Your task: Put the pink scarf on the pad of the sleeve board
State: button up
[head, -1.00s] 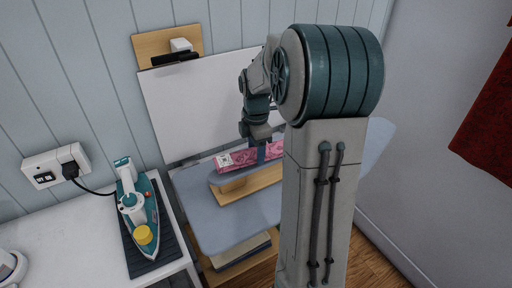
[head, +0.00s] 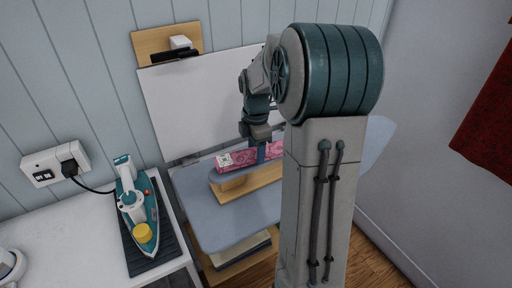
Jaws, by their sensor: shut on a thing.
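The pink scarf (head: 240,157) is a folded, patterned strip with a pale label at its left end. It lies along the top of the sleeve board, whose grey-blue pad (head: 217,178) shows at the left end over a wooden base (head: 250,187). My gripper (head: 261,152) points down over the scarf and is shut on it. The scarf looks to be at or just above the pad; I cannot tell whether it touches. My arm hides the right end of the scarf and of the sleeve board.
The sleeve board stands on a grey-blue ironing board (head: 215,222). On the white surface at left, an iron (head: 140,212) rests on a dark ribbed mat, its cord running to a wall socket (head: 55,165). A white panel (head: 200,105) stands behind. A red cloth (head: 487,115) hangs at right.

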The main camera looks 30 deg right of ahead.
jog(key=shift+f+b, duration=0.3)
jog(key=shift+f, duration=0.2)
jog(key=o, duration=1.1)
jog(key=shift+r, duration=0.15)
notch_tip(320, 180, up, 14)
jog(key=shift+f, duration=0.2)
jog(key=shift+a, duration=0.1)
jog(key=s+a+f+m+t, duration=0.1)
jog(key=s+a+f+m, duration=0.1)
jog(key=s+a+m, duration=0.2)
jog(key=s+a+f+m+t, duration=0.1)
jog(key=s+a+f+m, duration=0.2)
jog(key=s+a+m, duration=0.2)
jog(key=s+a+f+m+t, duration=0.1)
jog(key=s+a+f+m, duration=0.2)
jog(key=s+m, duration=0.4)
jog(key=shift+s+a+m, duration=0.2)
jog(key=shift+s+a, duration=0.25)
jog(key=shift+s, duration=0.35)
jog(key=shift+s+a+m, duration=0.2)
jog(key=shift+s+a, duration=0.25)
jog(key=shift+s, duration=0.35)
